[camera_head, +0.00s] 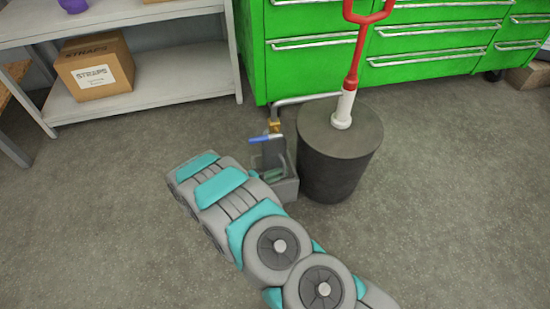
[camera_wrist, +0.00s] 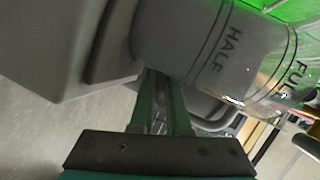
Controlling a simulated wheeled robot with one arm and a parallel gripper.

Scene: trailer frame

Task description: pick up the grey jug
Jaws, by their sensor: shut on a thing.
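In the wrist view a grey jug (camera_wrist: 180,40) with the black markings HALF and FULL lies across the top of the picture, tilted in that view. My gripper (camera_wrist: 160,88) has its green fingers close together against the jug's near side, shut on it. The exact grip spot is partly hidden, and a curved grey part, perhaps the handle, shows just right of the fingers. In the head view my arm reaches to the small grey jug (camera_head: 272,156) beside the dark drum. My own wrist hides part of it there.
A grey box-like holder (camera_head: 287,187) is at the jug's base. A dark drum (camera_head: 338,165) with a red-handled plunger (camera_head: 355,60) stands close on the right. Green drawer cabinets (camera_head: 430,45) are behind. A white shelf (camera_head: 150,108) holds a cardboard box (camera_head: 94,68). Left floor is clear.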

